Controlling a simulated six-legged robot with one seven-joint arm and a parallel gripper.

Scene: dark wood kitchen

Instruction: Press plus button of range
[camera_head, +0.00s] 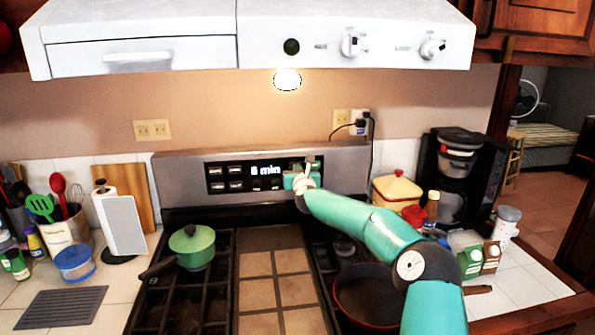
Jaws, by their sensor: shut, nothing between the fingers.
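The range (182,176) stands against the back wall, with a steel back panel and a black control strip. The strip has several small buttons (234,185) and a lit display (265,170) that appears to read "8 min". My teal arm reaches in from the lower right. My gripper (310,165) is shut and empty at the right part of the control strip, over or just in front of the buttons there. It hides some of those buttons. I cannot tell which button is the plus, nor whether the fingertips touch the panel.
A green pot (192,247) sits on the left burners and a dark pan (368,296) on the right ones, below my arm. A white hood (270,30) hangs above. A coffee maker (455,175) and a yellow canister (396,191) stand at right.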

